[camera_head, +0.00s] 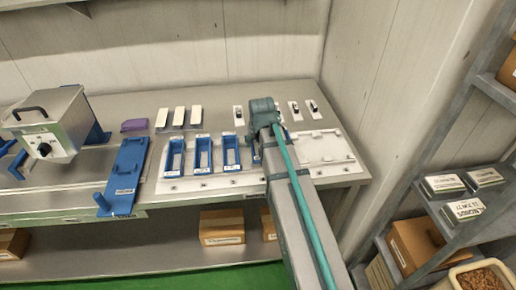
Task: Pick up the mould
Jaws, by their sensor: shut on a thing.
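Blue open-topped moulds stand in a row on a pale board (215,184) on the bench: a left one (165,160), a middle one (196,155) and a right one (225,153). A bit of blue also shows at the left edge of my arm, mostly covered by it; I cannot tell whether it is another mould. My grey and teal arm reaches over the board from the lower right, with its teal joint above the back of the bench. My gripper is hidden behind the arm, so what it holds cannot be seen.
A metal machine (50,122) with a black handle stands at the left, beside a blue plate with a knob (125,170). White-topped blocks (179,116) and a purple item (134,125) lie behind the moulds. An empty white tray (322,148) is right of my arm. Shelving (475,160) stands at right.

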